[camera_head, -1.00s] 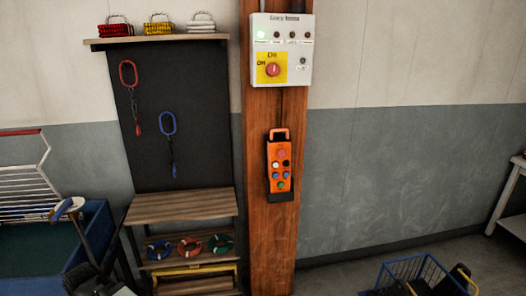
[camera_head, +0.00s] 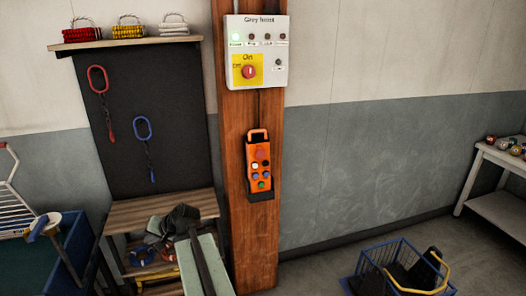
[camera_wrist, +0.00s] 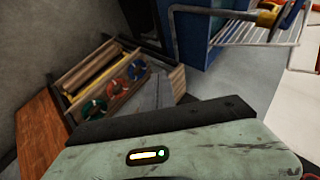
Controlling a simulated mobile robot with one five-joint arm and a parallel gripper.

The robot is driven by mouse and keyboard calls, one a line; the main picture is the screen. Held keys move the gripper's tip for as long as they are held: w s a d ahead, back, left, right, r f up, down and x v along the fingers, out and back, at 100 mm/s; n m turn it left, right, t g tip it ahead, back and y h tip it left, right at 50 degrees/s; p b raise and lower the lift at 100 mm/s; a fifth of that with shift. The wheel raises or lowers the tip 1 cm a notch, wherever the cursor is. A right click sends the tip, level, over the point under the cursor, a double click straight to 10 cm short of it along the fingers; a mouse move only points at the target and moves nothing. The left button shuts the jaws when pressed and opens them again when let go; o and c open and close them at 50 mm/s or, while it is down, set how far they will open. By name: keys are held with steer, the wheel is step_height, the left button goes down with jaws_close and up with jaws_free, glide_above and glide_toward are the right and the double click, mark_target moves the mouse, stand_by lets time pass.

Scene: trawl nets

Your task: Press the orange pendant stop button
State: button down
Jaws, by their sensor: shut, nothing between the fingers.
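The orange pendant (camera_head: 259,180) hangs upright on the wooden post, below the grey hoist box (camera_head: 270,80). A red round button (camera_head: 262,153) sits near its top, with several smaller white, dark, blue and green buttons below. My gripper (camera_head: 182,216) is the dark shape at the end of my pale green arm, left of and lower than the pendant, in front of the wooden shelf. It is shut, empty and apart from the pendant. The wrist view shows my pale green arm casing and the shelf rings, but not the pendant.
The wooden shelf (camera_head: 140,212) stands left of the post (camera_head: 256,240), with coloured rings below. A blue bin (camera_head: 72,250) is at far left. A blue wire basket (camera_head: 375,262) lies on the floor at right, before a white table (camera_head: 490,165). The wall right of the post is clear.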

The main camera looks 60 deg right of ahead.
steer(key=s+d+r+m+t+h+p, duration=0.1)
steer(key=s+d+r+m+t+h, duration=0.25)
steer(key=d, duration=0.65)
steer(key=s+d+r+m+g+h+p, duration=0.1)
steer(key=s+d+r+m+h, duration=0.15)
steer(key=s+d+r, duration=0.5)
steer(key=s+d+r+m+h, duration=0.3)
steer(key=s+d+m, duration=0.2)
steer(key=s+d, duration=0.4)
steer(key=s+d+r+m+h+p, duration=0.1)
steer(key=s+d+r+m+h, duration=0.2)
steer(key=s+d, duration=0.7)
steer(key=shift+s+m+g+h, duration=0.3)
steer(key=shift+m+g+h, duration=0.2)
steer(key=shift+m, duration=0.4)
steer(key=shift+w, duration=0.1)
